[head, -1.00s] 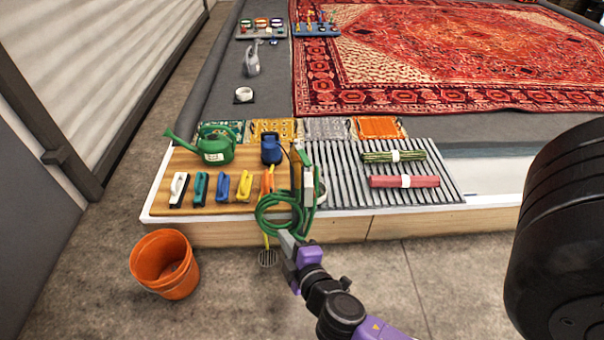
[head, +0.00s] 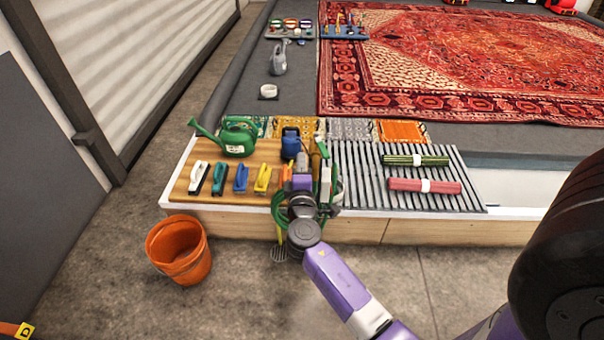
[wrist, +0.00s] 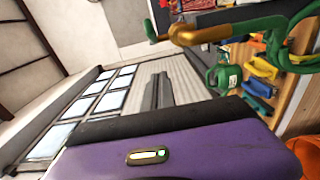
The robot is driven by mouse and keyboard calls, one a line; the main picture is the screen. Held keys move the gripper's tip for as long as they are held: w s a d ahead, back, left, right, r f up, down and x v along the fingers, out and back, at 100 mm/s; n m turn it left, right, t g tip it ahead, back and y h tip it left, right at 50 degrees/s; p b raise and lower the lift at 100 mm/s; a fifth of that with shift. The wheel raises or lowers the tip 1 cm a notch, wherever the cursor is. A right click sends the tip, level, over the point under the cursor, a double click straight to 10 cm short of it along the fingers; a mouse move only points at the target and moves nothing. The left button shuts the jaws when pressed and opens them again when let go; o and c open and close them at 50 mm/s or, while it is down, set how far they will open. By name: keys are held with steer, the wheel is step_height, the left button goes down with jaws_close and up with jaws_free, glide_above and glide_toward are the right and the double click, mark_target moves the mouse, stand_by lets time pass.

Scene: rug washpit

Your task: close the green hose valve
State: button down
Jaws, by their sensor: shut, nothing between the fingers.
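The green hose (head: 279,212) hangs in a coil at the front edge of the ledge, partly behind my arm. In the wrist view, the brass valve body (wrist: 205,33) has a green lever (wrist: 150,26) at its left end, and the green hose (wrist: 262,24) runs off its right side. In the head view the valve is small and partly covered, so its lever angle is unclear. My gripper (head: 303,160) is shut and empty, beside the upper part of the hose stand. In the wrist view a gap shows between its dark finger (wrist: 158,92) and the valve.
Brushes (head: 240,178) stand in a row on the wooden board left of my gripper, with a green watering can (head: 238,140) behind. A blue container (head: 290,142) stands close by. Rolled rugs (head: 425,186) lie on the slatted rack to the right. An orange bucket (head: 180,250) is on the floor.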

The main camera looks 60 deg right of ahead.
mark_target(321, 145)
steer(key=shift+s+d+p, duration=0.2)
steer(key=shift+s+d, duration=0.45)
steer(key=shift+d, duration=0.3)
steer(key=shift+s+d+p, duration=0.2)
steer(key=shift+s+d, duration=0.4)
steer(key=shift+d, duration=0.3)
steer(key=shift+t, duration=0.3)
